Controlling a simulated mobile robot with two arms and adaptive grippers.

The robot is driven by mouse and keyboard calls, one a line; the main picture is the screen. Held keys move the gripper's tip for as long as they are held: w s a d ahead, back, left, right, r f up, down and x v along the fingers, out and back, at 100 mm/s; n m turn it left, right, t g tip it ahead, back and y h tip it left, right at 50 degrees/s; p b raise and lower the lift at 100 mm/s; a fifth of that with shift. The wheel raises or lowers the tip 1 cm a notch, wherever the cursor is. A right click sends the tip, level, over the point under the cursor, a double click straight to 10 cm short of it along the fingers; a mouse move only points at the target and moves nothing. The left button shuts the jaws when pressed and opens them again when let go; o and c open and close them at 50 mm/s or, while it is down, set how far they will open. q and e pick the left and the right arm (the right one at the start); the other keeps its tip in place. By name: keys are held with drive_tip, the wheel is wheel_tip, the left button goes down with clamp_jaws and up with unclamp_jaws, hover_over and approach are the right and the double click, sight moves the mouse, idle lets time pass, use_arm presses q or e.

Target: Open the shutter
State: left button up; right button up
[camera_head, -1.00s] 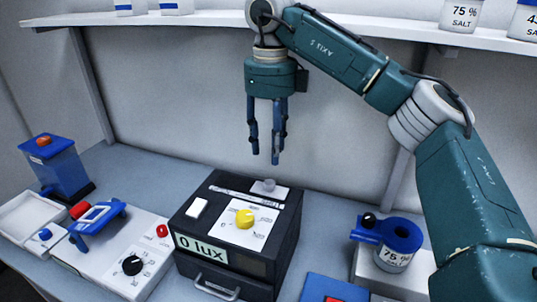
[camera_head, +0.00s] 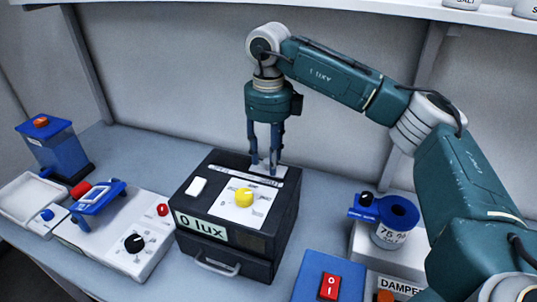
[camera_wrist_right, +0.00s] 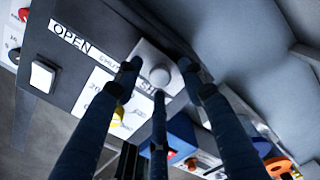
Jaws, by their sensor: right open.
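The shutter's small grey knob (camera_wrist_right: 160,76) stands on a light plate on top of the black box (camera_head: 280,228), which reads 0 lux. A label strip (camera_head: 232,180) runs beside it; the wrist view shows OPEN at its left end, with the rest partly hidden by fingers. The knob is at the end of the strip away from OPEN. My right gripper (camera_head: 265,170) is open and points down, its blue fingers spread around the knob. I cannot tell whether any finger touches it. In the head view the fingers largely hide the knob. My left gripper is out of view.
The box top also carries a yellow dial (camera_head: 244,197) and a white button (camera_head: 196,187). A white device with a blue clamp (camera_head: 97,198) stands left. A blue holder with a jar (camera_head: 392,222) and a red switch (camera_head: 329,286) are right. A shelf runs above.

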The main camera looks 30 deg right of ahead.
drive_tip(key=shift+f, duration=0.1)
drive_tip(key=shift+c, duration=0.5)
clamp_jaws()
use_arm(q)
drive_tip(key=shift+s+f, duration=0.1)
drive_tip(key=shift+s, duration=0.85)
use_arm(e)
drive_tip(key=shift+w, duration=0.1)
drive_tip(key=w+a+p, duration=0.1)
drive_tip(key=w+a, duration=0.1)
drive_tip(key=w, duration=0.1)
drive_tip(key=w+a+p, duration=0.1)
drive_tip(key=w+a, duration=0.2)
drive_tip(key=shift+a, duration=0.25)
drive_tip(key=shift+w+a+p, duration=0.2)
drive_tip(key=shift+w+p, duration=0.1)
drive_tip(key=shift+w, duration=0.05)
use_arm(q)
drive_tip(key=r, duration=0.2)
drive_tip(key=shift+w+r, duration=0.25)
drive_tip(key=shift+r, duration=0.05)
use_arm(e)
drive_tip(key=shift+s, duration=0.1)
